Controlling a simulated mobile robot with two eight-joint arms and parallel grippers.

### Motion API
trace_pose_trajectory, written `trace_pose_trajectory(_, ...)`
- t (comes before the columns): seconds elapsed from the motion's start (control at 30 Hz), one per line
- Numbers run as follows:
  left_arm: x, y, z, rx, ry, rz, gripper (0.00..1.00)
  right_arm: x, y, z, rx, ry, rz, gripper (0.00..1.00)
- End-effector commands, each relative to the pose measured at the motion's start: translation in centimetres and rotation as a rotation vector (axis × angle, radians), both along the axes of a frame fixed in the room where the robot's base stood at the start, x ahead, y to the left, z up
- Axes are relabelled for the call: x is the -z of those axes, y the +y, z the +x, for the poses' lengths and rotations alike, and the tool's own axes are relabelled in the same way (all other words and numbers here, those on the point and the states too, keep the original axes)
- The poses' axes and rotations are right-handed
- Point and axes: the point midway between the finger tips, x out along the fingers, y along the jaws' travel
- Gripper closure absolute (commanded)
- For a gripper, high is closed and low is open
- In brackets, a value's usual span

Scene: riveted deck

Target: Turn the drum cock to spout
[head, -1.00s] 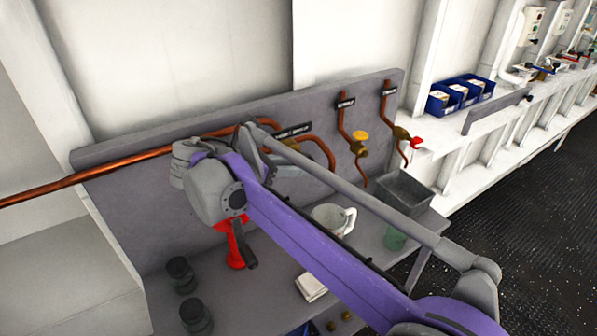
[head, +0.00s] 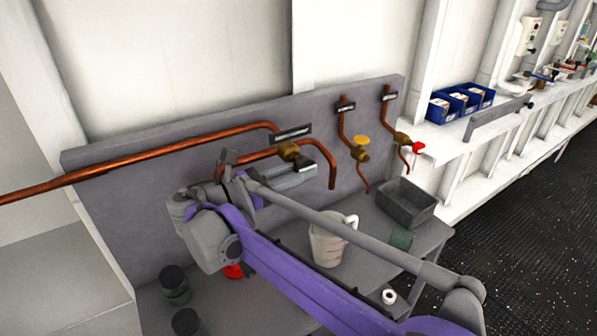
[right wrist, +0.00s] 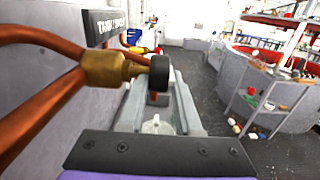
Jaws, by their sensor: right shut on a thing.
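The brass cock (head: 288,150) sits on the copper pipe on the grey back panel, below a dark label plate (head: 291,134). Its dark handle (head: 304,160) is at the tips of my right gripper (head: 311,169). The gripper is shut on the handle. The lettering on the label (right wrist: 106,27) is hard to read. My left gripper is not in view.
Two more copper lines carry a yellow-handled valve (head: 361,141) and a red-handled valve (head: 417,148). On the bench stand a white jug (head: 328,243), a grey bin (head: 405,203), a green cup (head: 401,239), a white roll (head: 388,297) and dark weights (head: 175,283). My arm hides part of the bench.

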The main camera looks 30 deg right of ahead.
Motion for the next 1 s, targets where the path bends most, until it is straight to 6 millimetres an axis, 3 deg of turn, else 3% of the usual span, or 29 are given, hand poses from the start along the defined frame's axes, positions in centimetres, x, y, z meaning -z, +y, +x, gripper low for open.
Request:
trace_pose_trajectory(0.2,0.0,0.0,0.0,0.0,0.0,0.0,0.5,-0.1,0.0,0.0,0.0,0.0,-0.001,1.0)
trace_pose_trajectory(0.23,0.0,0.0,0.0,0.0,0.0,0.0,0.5,-0.1,0.0,0.0,0.001,0.0,-0.001,0.64)
trace_pose_trajectory(0.4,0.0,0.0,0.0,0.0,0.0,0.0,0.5,0.0,0.0,0.0,0.0,0.0,0.0,0.38)
trace_pose_trajectory(0.77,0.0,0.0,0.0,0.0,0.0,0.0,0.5,0.0,0.6,0.0,-0.001,0.0,0.001,0.38)
trace_pose_trajectory(1.0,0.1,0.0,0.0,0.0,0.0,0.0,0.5,0.1,5.0,-0.3,-0.005,0.0,0.001,0.38)
